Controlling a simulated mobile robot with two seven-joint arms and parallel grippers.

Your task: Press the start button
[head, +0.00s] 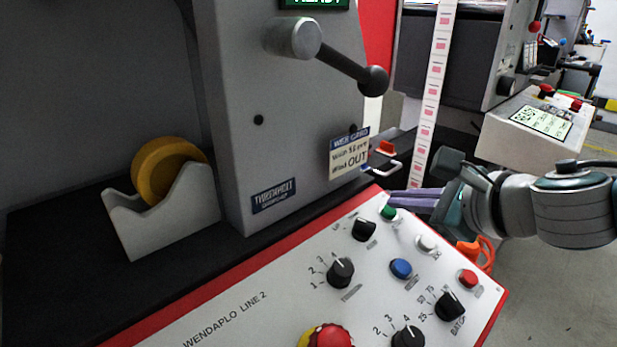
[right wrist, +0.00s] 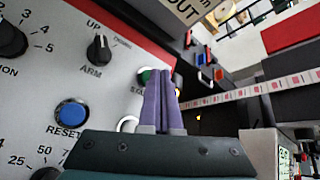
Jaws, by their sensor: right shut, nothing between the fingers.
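The green button (head: 388,212) is at the far corner of the white control panel; its label is too small to read in the head view. In the right wrist view the green button (right wrist: 145,75) is partly hidden behind my fingers. My right gripper (head: 393,197) is shut and empty, its purple fingers reaching in from the right to the green button. In the right wrist view its fingertips (right wrist: 160,72) overlap the button's right edge. I cannot tell whether they touch it. My left gripper is not in view.
The panel (head: 235,315) also carries a blue reset button (head: 401,268), a white button (head: 426,243), a red button (head: 468,278), a red mushroom button (head: 332,337) and several black knobs. A label strip (head: 430,110) runs behind my gripper. A grey machine housing (head: 290,130) stands beyond the panel.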

